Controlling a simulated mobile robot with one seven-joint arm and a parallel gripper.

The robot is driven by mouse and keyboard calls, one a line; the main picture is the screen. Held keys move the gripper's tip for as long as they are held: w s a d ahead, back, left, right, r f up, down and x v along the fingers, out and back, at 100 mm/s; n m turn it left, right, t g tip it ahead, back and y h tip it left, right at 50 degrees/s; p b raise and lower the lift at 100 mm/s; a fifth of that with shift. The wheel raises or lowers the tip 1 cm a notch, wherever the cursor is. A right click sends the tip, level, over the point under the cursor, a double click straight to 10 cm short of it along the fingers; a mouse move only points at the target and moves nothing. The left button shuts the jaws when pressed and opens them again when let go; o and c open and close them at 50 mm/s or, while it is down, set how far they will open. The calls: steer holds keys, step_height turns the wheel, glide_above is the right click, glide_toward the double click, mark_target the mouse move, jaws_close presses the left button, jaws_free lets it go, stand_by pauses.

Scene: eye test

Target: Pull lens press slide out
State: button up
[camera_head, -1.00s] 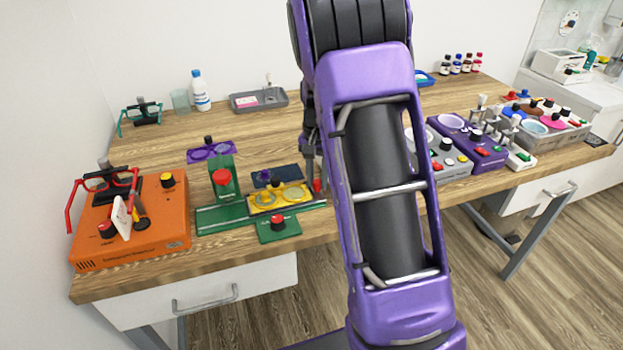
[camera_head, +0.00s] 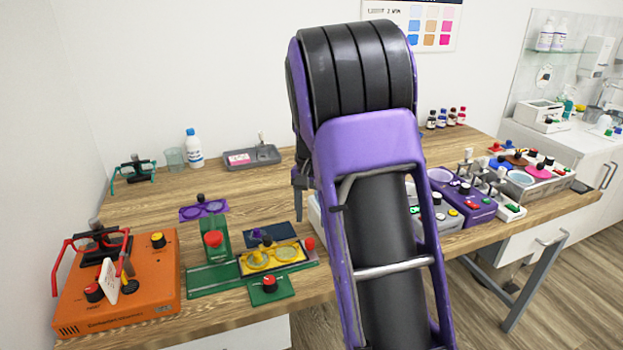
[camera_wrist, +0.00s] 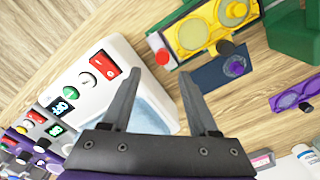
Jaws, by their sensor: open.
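The green lens press (camera_head: 213,279) stands at the front of the wooden table, with a tall green block and a red knob at its back. A yellow slide (camera_head: 270,257) with two lens openings lies across it, right of the tall block. A red ball knob (camera_head: 309,243) sits at the slide's right end; it also shows in the wrist view (camera_wrist: 163,57), beside the yellow slide (camera_wrist: 190,33). My gripper (camera_wrist: 155,78) is open and empty, its fingers apart above the table, with the knob beyond the fingertips. In the head view my arm hides most of the gripper.
An orange device (camera_head: 125,295) with red spectacles stands at the left. A white-grey device (camera_wrist: 100,85) with buttons is close beneath my left finger.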

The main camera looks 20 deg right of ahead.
step_height(320, 180, up, 11)
steer(key=p, duration=0.1)
steer(key=shift+f, duration=0.15)
stand_by(0.3)
